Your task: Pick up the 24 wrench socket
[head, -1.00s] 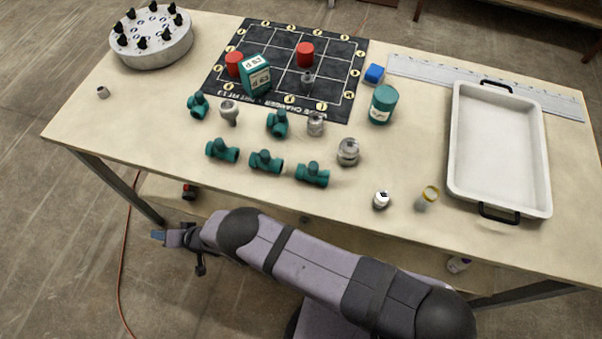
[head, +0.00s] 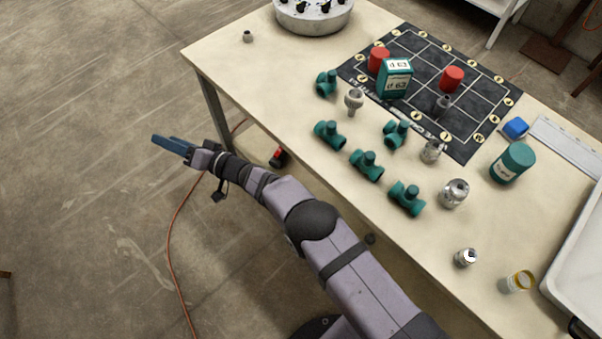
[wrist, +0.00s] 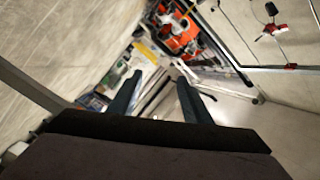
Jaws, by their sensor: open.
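I cannot read a 24 on any piece. A small grey socket-like piece (head: 247,37) stands alone near the table's far left corner. A round pale stand (head: 312,22) behind it carries several black pieces and is cut by the top edge. Another small grey piece (head: 443,102) stands on the black grid mat (head: 505,97). My gripper (head: 168,146) is open and empty, left of the table and beyond its edge. In the wrist view its two blue fingers (wrist: 158,92) are apart with nothing between them; no table top is recognisable there.
Several green pipe fittings (head: 366,165) and metal fittings (head: 454,193) stand on the table (head: 290,80). A teal box (head: 395,78), red cylinders (head: 452,78), a teal jar (head: 512,162) and a pale tray (head: 585,265) are farther right. The table's left corner is mostly clear.

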